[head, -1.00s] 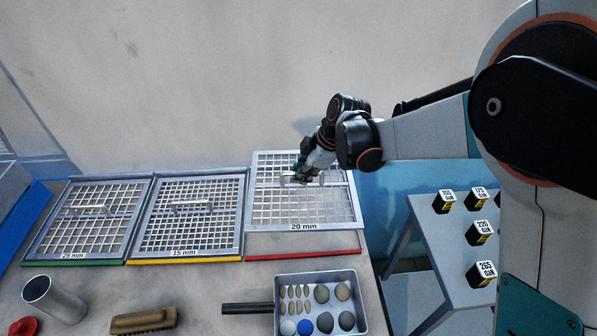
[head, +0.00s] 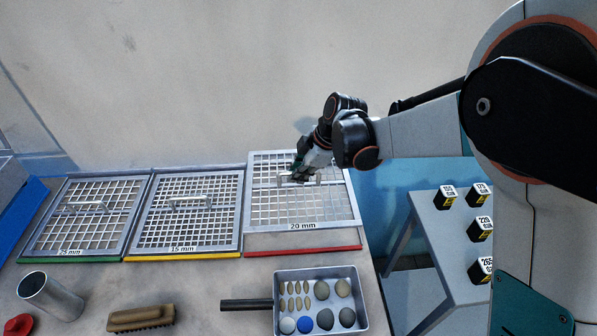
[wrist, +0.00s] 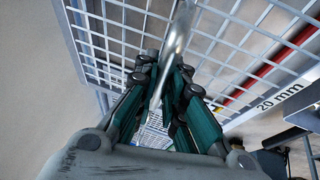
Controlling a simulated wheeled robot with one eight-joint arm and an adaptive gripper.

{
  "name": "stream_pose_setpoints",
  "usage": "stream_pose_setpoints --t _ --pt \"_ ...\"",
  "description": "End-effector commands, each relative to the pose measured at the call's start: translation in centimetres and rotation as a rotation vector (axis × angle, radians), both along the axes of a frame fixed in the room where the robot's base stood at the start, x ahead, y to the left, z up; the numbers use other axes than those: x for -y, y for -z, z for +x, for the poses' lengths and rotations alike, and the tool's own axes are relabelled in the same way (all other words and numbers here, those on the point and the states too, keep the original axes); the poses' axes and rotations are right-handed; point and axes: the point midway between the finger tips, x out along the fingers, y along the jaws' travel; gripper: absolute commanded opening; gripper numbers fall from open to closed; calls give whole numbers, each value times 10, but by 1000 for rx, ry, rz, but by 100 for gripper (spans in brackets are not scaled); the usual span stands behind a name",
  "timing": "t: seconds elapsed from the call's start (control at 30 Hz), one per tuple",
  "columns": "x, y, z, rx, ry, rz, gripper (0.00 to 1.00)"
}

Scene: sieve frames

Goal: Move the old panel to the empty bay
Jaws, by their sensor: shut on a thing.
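The panel labelled 20 mm (head: 303,218) is a grey-framed square mesh with a bar handle (head: 318,180). It hangs over the red-edged bay (head: 302,246) at the right end of the row, its front edge apart from the red strip. My gripper (head: 298,174) is shut on the handle. In the wrist view, my gripper's green-sided fingers (wrist: 165,95) close around the metal bar, with the mesh (wrist: 235,45) behind. The 15 mm panel (head: 186,241) lies in the yellow-edged bay. The 25 mm panel (head: 75,245) lies in the green-edged bay.
A brush (head: 140,318) and metal cup (head: 48,297) are at front left. Black weights (head: 480,235) stand on a side table at right. A wall rises behind the bench.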

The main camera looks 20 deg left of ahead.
Motion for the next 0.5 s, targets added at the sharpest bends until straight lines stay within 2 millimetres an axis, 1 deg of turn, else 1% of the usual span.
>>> stream_pose_setpoints --t 0.03,0.5 --pt "0 6 0 0 0 1 0" --pt "0 41 0 0 0 1 0"
